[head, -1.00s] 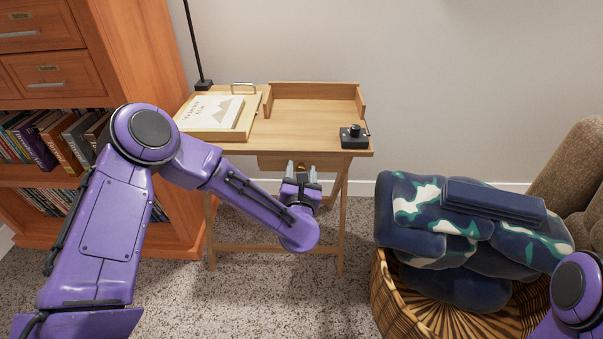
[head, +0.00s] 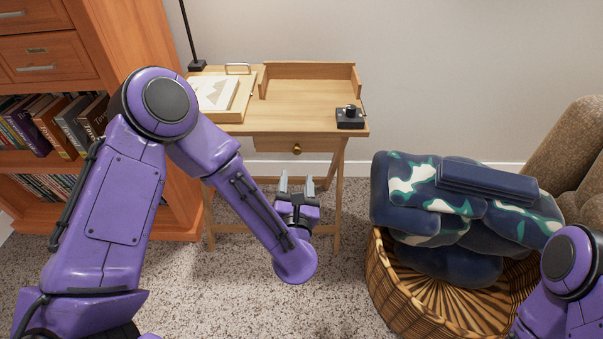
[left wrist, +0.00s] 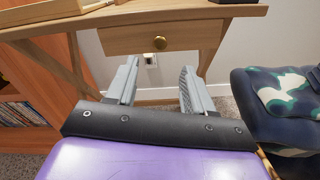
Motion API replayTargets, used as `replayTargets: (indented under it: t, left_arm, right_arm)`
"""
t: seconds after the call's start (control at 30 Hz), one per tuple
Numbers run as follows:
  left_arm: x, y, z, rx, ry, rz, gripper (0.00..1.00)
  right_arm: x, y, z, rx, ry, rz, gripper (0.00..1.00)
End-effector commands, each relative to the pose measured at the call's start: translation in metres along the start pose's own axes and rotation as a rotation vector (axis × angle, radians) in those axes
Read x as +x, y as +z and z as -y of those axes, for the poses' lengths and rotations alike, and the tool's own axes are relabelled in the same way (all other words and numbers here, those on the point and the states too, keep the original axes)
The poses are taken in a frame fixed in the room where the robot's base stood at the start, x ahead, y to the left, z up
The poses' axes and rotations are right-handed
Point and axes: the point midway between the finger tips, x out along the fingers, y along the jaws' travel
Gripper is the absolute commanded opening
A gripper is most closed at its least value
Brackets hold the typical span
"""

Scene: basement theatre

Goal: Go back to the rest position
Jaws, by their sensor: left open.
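My left gripper (head: 297,187) is open and empty in the head view, below and in front of the small wooden desk (head: 300,112). Its two grey fingers (left wrist: 158,88) stand apart in the left wrist view, with nothing between them. The fingers are apart from the knob and the drawer. Part of my right arm (head: 568,270) shows at the lower right of the head view, but its gripper is out of view.
A black device (head: 349,118) and a book on a board (head: 215,92) lie on the desk. A wooden bookcase (head: 100,35) stands left.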

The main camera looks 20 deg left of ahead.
Motion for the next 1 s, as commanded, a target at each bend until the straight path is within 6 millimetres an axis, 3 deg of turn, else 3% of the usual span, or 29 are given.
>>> replayTargets:
  t: [0.23, 0.27, 0.37, 0.43, 0.5, 0.6, 0.7, 0.8, 1.0]
  left_arm:
    - [0.0, 0.0, 0.002, 0.063, -0.01, 0.001, 0.52]
    - [0.0, 0.0, 0.005, 0.123, -0.028, 0.001, 0.52]
    - [-0.005, -0.014, 0.023, 0.525, -0.157, -0.013, 0.52]
    - [-0.021, -0.056, 0.03, 0.977, -0.325, -0.035, 0.52]
    - [-0.049, -0.118, 0.026, 1.422, -0.552, -0.054, 0.52]
    - [-0.093, -0.188, 0.004, 1.839, -0.855, -0.051, 0.52]
    - [-0.133, -0.236, -0.026, 2.083, -1.115, -0.042, 0.52]
    - [-0.169, -0.271, -0.058, 2.23, -1.342, -0.041, 0.52]
    - [-0.229, -0.314, -0.129, 2.346, -1.63, -0.15, 0.52]
  right_arm:
    - [0.0, 0.0, 0.0, 0.0, 0.0, 0.0, 0.36]
    - [0.0, 0.0, 0.0, 0.0, 0.0, 0.0, 0.36]
    - [0.0, 0.0, 0.0, 0.0, 0.0, 0.0, 0.36]
    - [0.0, 0.0, 0.0, 0.0, 0.0, 0.0, 0.36]
    - [0.0, 0.0, 0.0, 0.0, 0.0, 0.0, 0.36]
    - [0.0, 0.0, 0.0, 0.0, 0.0, 0.0, 0.36]
    - [0.0, 0.0, 0.0, 0.0, 0.0, 0.0, 0.36]
    - [0.0, 0.0, 0.0, 0.0, 0.0, 0.0, 0.36]
    - [0.0, 0.0, 0.0, 0.0, 0.0, 0.0, 0.36]
